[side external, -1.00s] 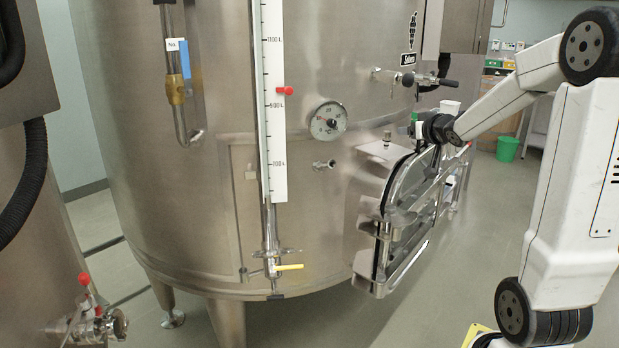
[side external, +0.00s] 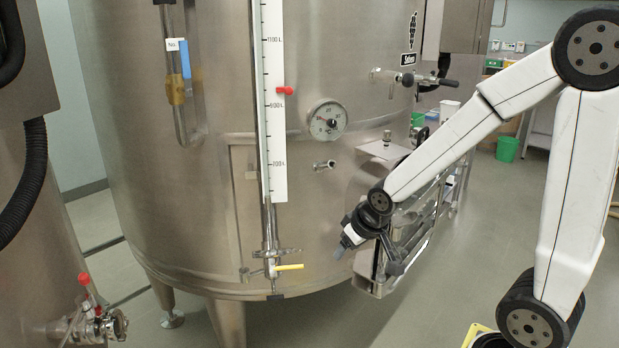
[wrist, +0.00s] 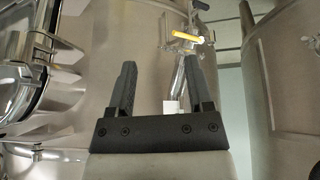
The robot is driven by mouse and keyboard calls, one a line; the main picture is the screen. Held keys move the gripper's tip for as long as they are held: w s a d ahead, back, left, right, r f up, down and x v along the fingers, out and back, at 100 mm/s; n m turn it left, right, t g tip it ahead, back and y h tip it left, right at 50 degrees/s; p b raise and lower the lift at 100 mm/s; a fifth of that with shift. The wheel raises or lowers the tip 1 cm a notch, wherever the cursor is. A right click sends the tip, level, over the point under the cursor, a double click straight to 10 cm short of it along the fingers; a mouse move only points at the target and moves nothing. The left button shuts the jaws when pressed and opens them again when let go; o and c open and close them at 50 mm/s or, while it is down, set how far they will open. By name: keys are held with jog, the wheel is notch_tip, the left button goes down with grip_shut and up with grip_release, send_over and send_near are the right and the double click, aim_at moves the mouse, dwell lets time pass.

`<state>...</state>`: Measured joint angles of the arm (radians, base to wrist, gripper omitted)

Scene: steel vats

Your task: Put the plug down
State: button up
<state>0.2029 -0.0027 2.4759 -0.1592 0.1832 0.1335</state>
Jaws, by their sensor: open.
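I cannot make out a plug in any view. My gripper (side external: 342,249) hangs in front of the lower wall of the big steel vat (side external: 200,205), at the left edge of the open hatch door in the side view. It tilts down to the left. In the wrist view my gripper (wrist: 158,72) has its two dark fingers apart, with nothing held between them. A small bluish-grey tip shows at its end in the side view; I cannot tell whether it is a finger.
The hatch door (side external: 420,245) stands close on my gripper's right. A valve with a yellow handle (side external: 290,267) sits below the white level scale (side external: 274,160); the handle shows in the wrist view (wrist: 188,38). A gauge (side external: 327,120) and a small spout (side external: 324,165) stick out above.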

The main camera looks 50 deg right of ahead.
jog(key=s+a+f+n+g+y, duration=0.1)
jog(key=s+a+f+n+g, duration=0.1)
jog(key=s+a, duration=0.3)
jog(key=a+f, duration=0.1)
jog(key=a, duration=0.1)
jog(key=shift+s+a+f+g, duration=0.3)
jog(key=shift+s+g, duration=0.05)
jog(key=shift+g, duration=0.05)
dwell(0.6)
